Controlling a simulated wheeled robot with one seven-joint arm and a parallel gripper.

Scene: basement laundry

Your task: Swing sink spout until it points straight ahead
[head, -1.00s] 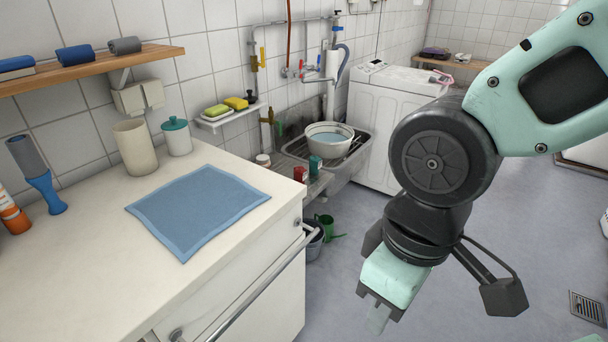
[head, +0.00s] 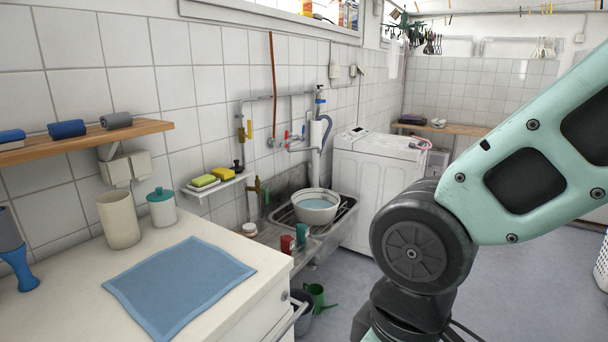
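The sink (head: 342,208) stands against the tiled wall in the middle of the head view, with a white basin of water (head: 316,206) in it. Above it is a wall tap with small red and blue handles (head: 287,136). Its thin metal spout (head: 302,149) appears to reach to the right, close along the wall. The spout is small here, so its exact angle is hard to tell. My arm fills the right side of the view, well short of the sink. My gripper is below the bottom edge, out of view.
A white counter (head: 85,290) with a blue cloth (head: 180,285) lies at the left front. Red and teal cups (head: 287,244) stand beside the sink. A white washing machine (head: 375,190) is right of it. A green watering can (head: 317,296) is on the floor.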

